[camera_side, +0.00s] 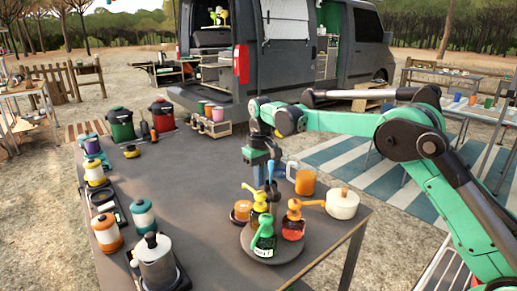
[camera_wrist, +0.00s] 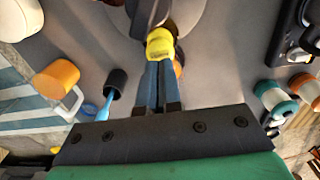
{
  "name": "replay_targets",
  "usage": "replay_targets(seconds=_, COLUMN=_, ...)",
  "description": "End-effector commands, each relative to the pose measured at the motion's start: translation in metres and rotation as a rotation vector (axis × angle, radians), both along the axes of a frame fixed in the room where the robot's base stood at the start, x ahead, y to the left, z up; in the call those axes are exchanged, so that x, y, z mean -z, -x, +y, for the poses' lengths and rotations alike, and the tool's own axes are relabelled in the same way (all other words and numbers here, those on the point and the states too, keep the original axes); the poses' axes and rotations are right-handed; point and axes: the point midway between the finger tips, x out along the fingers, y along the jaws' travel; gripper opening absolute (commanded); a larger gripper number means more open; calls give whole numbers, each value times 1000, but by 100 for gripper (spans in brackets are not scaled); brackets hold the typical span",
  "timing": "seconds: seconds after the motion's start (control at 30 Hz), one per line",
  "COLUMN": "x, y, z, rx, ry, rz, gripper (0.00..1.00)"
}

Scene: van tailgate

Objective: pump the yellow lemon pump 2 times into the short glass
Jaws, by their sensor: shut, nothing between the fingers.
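The yellow lemon pump (camera_side: 256,196) stands at the back of a round dark tray (camera_side: 248,240) with other pump bottles. Its yellow head (camera_wrist: 160,45) shows in the wrist view at the fingertips. My gripper (camera_side: 268,183) is shut and points down close above the yellow head; I cannot tell whether it touches. In the wrist view my gripper (camera_wrist: 158,68) holds nothing, its fingers together. A low amber container (camera_side: 241,211) sits left of the yellow pump; I cannot tell whether it is the short glass. The pump's bottle is mostly hidden.
A green pump (camera_side: 264,238) and an orange-red pump (camera_side: 293,220) share the tray. An orange mug (camera_side: 303,180) and a white lidded pot (camera_side: 342,204) stand to the right. Canisters and a moka pot (camera_side: 156,262) line the left edge. The table's middle is clear.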

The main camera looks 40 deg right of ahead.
Motion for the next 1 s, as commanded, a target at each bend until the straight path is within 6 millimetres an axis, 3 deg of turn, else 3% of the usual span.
replay_targets(seconds=1.0, x=32, y=0, z=0, rx=0, ry=0, rz=0, gripper=0)
